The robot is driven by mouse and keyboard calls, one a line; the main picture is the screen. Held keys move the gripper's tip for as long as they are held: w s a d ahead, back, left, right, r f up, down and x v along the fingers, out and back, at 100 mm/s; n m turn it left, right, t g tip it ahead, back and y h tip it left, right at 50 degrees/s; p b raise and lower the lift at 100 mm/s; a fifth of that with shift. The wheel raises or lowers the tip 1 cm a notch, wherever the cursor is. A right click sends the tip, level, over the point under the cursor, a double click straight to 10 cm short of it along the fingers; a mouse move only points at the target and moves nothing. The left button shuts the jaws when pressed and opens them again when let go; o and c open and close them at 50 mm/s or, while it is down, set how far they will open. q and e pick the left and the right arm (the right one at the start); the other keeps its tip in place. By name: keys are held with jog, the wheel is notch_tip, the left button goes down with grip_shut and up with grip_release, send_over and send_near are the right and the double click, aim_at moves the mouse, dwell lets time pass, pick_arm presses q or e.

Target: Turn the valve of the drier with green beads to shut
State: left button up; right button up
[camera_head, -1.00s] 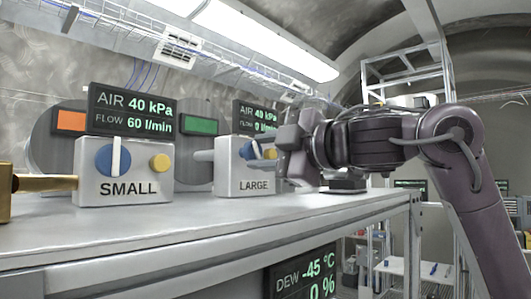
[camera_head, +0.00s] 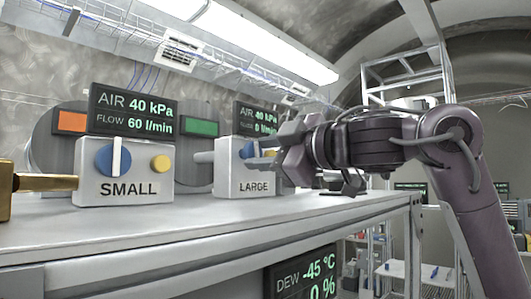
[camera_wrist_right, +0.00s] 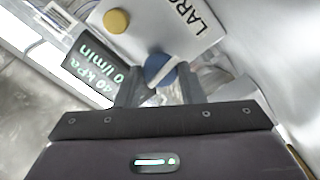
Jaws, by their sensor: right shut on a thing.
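My right gripper (camera_head: 268,150) reaches in from the right to the grey valve box marked LARGE (camera_head: 233,172) in the head view. In the right wrist view its two fingers (camera_wrist_right: 160,92) are shut on the white handle (camera_wrist_right: 158,72) of the blue valve knob (camera_wrist_right: 183,78). The gripper covers part of the knob in the head view. A drier with a green window (camera_head: 200,127) stands behind, between the two boxes. A drier with an orange window (camera_head: 72,121) is farther left. My left gripper is not in view.
The box marked SMALL (camera_head: 125,182) has a blue knob with its white handle upright. Its display (camera_head: 133,112) reads 40 kPa and 60 l/min. A brass fitting (camera_head: 40,182) is at the left edge. The bench top (camera_head: 190,220) in front is clear. A lower display (camera_head: 303,270) reads -45 °C.

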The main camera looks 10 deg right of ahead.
jog(key=o, duration=1)
jog(key=shift+s+d+f+b, duration=0.1)
jog(key=shift+s+d+b, duration=0.2)
jog(key=shift+s+b, duration=0.1)
jog(key=b+v, duration=0.2)
jog(key=v, duration=0.3)
jog(key=shift+s+d+b, duration=0.25)
jog(key=shift+b, duration=0.1)
jog(key=shift+s+d, duration=0.3)
jog(key=shift+s, duration=0.2)
jog(key=shift+w, duration=0.1)
